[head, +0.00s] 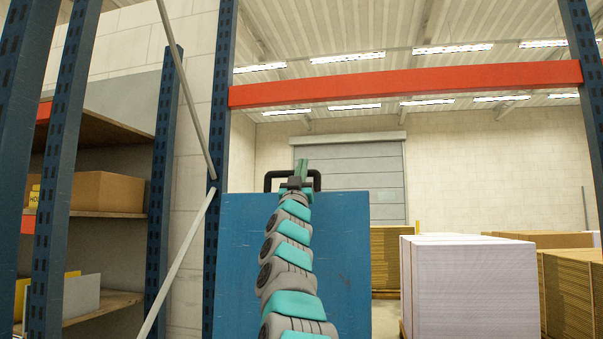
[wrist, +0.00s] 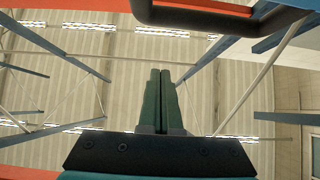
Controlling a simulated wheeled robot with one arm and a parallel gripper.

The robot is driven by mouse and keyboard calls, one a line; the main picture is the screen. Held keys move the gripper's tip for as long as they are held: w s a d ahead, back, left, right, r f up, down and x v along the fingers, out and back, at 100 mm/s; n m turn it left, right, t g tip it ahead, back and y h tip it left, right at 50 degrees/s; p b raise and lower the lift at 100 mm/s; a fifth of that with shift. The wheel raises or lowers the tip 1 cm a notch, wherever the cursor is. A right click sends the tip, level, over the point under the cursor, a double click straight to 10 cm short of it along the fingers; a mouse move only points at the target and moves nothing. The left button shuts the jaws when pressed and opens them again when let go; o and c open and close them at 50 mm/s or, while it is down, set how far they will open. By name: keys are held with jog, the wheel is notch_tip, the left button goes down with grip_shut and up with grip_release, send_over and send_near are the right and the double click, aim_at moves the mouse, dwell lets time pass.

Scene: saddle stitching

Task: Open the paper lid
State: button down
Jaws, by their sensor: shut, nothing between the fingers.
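A blue panel (head: 345,250), which looks like the lid, stands in the middle of the head view behind my arm. A black handle (head: 271,180) sits at its top edge. A black bar, likely this handle, crosses the top of the wrist view (wrist: 215,18). My gripper (head: 303,166) points upward at the handle in the head view. Its two green fingers lie together and empty in the wrist view (wrist: 160,74). The handle is not between the fingers. Whether they touch it I cannot tell. My arm hides the middle of the panel.
A blue rack with an orange beam (head: 410,84) frames the view. Shelves with a cardboard box (head: 108,192) stand at left. A white paper stack (head: 475,290) and brown stacks (head: 575,290) stand at right. Open space lies above the panel.

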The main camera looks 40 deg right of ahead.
jog(key=s+a+f+b, duration=0.1)
jog(key=s+a+f, duration=0.3)
jog(key=s+a, duration=0.1)
jog(key=shift+a+f+b, duration=0.4)
jog(key=shift+a, duration=0.05)
dwell(0.5)
